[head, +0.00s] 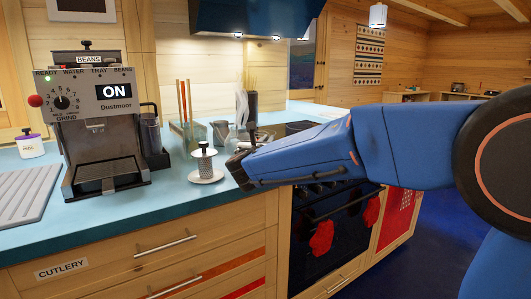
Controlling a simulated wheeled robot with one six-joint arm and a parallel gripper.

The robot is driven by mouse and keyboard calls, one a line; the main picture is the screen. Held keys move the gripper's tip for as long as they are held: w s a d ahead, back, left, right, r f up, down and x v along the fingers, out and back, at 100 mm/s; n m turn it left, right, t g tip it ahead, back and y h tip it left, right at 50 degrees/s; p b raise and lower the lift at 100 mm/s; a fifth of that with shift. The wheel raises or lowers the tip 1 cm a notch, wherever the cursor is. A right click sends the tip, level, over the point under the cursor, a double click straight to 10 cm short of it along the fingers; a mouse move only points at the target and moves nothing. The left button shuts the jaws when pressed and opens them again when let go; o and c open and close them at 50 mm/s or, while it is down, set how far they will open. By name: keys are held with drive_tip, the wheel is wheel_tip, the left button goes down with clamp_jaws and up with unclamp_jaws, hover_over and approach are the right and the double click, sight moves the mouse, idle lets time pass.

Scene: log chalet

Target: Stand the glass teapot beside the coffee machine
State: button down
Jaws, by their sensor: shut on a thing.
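The coffee machine (101,115) stands on the blue counter at the left, its display reading ON. To its right is what looks like the glass teapot (205,165): a knobbed lid, a pale perforated inner part and a round base show, while its clear wall barely shows. It looks upright, apart from the machine. My gripper (239,168) reaches in from the right and is shut at the teapot's right side. The fingertips and the handle are hard to make out. I cannot tell whether the teapot's base touches the counter.
Bare counter (168,193) lies between the machine and the teapot. A dark container (151,137) stands close at the machine's right side. Glassware (220,133) and a holder with sticks (186,125) stand behind the teapot. A grey ribbed tray (27,190) lies left; the oven (333,230) is right.

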drive_tip(key=shift+f, duration=1.85)
drive_tip(key=shift+f, duration=0.1)
drive_tip(key=c, duration=1.8)
unclamp_jaws()
drive_tip(key=shift+f, duration=0.1)
drive_tip(key=shift+c, duration=0.2)
drive_tip(key=shift+s+a, duration=0.1)
drive_tip(key=shift+s, duration=0.25)
drive_tip(key=s+a, duration=0.2)
drive_tip(key=s, duration=0.9)
drive_tip(key=shift+s, duration=0.1)
